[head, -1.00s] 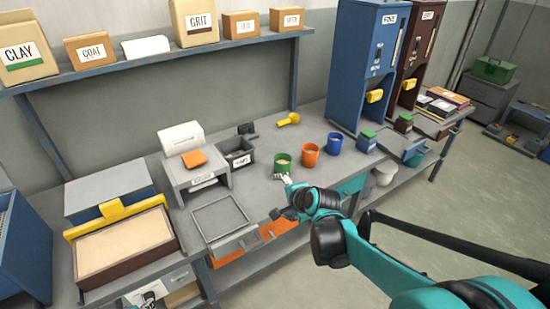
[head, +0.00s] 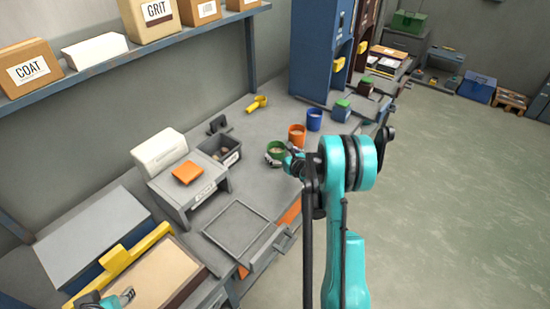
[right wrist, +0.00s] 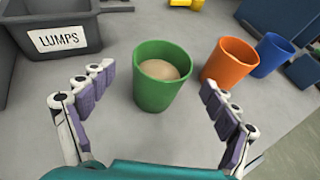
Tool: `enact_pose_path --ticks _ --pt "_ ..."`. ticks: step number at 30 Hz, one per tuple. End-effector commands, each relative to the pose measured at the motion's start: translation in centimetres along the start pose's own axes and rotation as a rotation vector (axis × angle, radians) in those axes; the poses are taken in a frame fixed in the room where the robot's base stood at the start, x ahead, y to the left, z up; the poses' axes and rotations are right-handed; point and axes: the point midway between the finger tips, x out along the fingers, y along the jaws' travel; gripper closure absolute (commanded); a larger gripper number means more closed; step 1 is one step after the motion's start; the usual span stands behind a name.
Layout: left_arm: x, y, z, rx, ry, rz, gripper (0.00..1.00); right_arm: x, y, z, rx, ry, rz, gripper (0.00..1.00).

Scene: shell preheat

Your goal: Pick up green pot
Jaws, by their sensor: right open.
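The green pot (head: 277,146) stands upright on the grey bench, with a tan round lump inside. It also shows in the middle of the right wrist view (right wrist: 160,96). My right gripper (right wrist: 156,84) is open, with one finger on each side of the green pot and visible gaps between them. In the head view my right gripper (head: 281,157) is at the pot's near side and partly covers it. My left gripper (head: 122,298) shows small at the bottom left, over the tan tray; its jaw state is unclear.
The orange pot (right wrist: 230,65) and blue pot (right wrist: 272,56) stand close to the right of the green pot. A dark bin labelled LUMPS (right wrist: 50,36) is to its left. A yellow scoop (head: 257,103) lies behind. A grey square frame (head: 238,231) lies on the bench in front.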

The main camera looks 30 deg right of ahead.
Motion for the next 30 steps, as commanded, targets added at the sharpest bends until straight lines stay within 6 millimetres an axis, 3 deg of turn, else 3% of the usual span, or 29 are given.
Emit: enact_pose_path --ticks 9,18,26,27,30 --pt "1.7 0.0 1.2 0.0 0.0 0.0 0.6 4.6 -0.3 0.1 -0.003 0.001 0.002 0.12" --pt "1.7 0.0 1.2 0.0 0.0 0.0 0.6 5.0 -0.3 0.3 -0.003 0.001 0.001 0.12" --pt "1.7 0.0 1.2 0.0 0.0 0.0 0.6 5.0 -0.3 0.3 -0.003 0.001 0.001 0.81" --pt "1.7 0.0 1.2 0.0 0.0 0.0 0.6 5.0 -0.3 0.4 -0.002 0.0 0.001 0.85" --pt "1.7 0.0 1.2 0.0 0.0 0.0 0.6 5.0 -0.3 0.4 -0.003 0.0 0.001 0.85"
